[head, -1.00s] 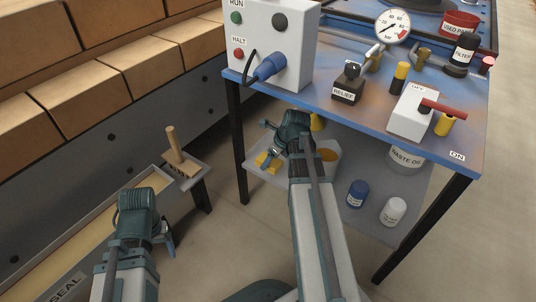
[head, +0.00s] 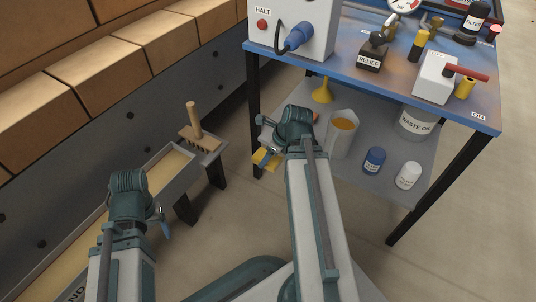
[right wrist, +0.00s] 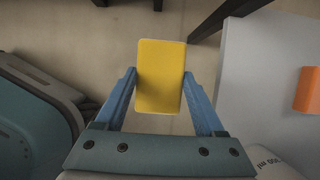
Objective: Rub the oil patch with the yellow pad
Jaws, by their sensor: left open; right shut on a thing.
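The yellow pad (right wrist: 160,75) is held between the two blue fingers of my right gripper (right wrist: 160,100) in the right wrist view, with bare floor behind it. In the head view my right gripper (head: 268,153) holds the pad (head: 265,160) at the left front corner of the bench's lower shelf, partly hidden by the wrist. I cannot tell if the pad touches the shelf; it looks apart from the floor. My left gripper (head: 163,222) is open and empty, near the long trough. I cannot make out the oil patch in either view.
The bench's dark legs stand close by. A wooden brush (head: 198,135) stands by the trough at left. Floor between is clear.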

